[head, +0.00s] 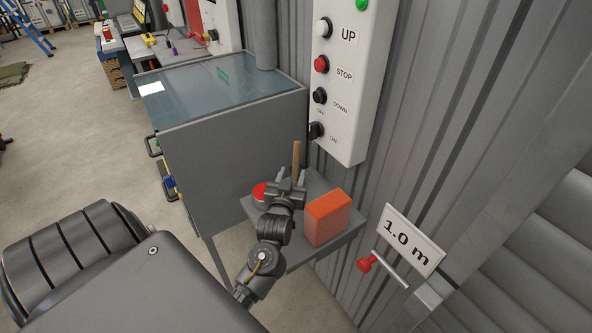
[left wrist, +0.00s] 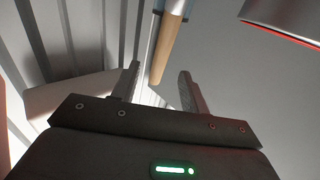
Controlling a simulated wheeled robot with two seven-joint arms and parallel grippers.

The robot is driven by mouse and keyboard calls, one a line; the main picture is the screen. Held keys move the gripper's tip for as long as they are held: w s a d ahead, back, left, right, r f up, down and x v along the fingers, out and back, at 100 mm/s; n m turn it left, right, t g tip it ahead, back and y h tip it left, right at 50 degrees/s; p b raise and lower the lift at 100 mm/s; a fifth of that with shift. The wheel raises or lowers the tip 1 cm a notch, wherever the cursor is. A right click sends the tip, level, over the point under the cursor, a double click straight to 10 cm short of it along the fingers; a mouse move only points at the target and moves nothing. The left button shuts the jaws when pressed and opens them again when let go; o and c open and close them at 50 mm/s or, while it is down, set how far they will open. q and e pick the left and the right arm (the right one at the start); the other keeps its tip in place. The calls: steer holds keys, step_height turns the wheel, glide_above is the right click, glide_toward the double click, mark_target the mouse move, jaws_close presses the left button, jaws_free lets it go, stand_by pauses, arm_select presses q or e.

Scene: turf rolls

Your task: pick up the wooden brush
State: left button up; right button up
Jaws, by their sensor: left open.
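The wooden brush (head: 297,156) shows as a light wooden handle standing upright above a small grey shelf, just beyond my left gripper (head: 291,180). Its lower part is hidden behind the gripper in the head view. In the left wrist view the wooden handle (left wrist: 166,47) has a blue and metallic part at the top edge. The handle's end shows between the fingertips of my left gripper (left wrist: 160,72), which is open and empty. I cannot tell whether a finger touches the handle. My right gripper is not in view.
The grey shelf (head: 300,258) also holds an orange block (head: 328,217) right of the gripper and a red round object (head: 260,191) to its left. A corrugated wall (head: 430,130) with a button panel (head: 345,75) stands behind. A grey cabinet (head: 235,150) is at left.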

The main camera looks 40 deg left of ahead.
mark_target(296, 161)
arm_select(q)
steer(key=shift+w+a+r, duration=0.25)
steer(key=shift+w+a, duration=0.05)
steer(key=shift+w, duration=0.15)
steer(key=shift+p+x, duration=0.7)
steer(key=shift+x, duration=2.5)
steer(key=shift+s, duration=0.1)
jaws_close()
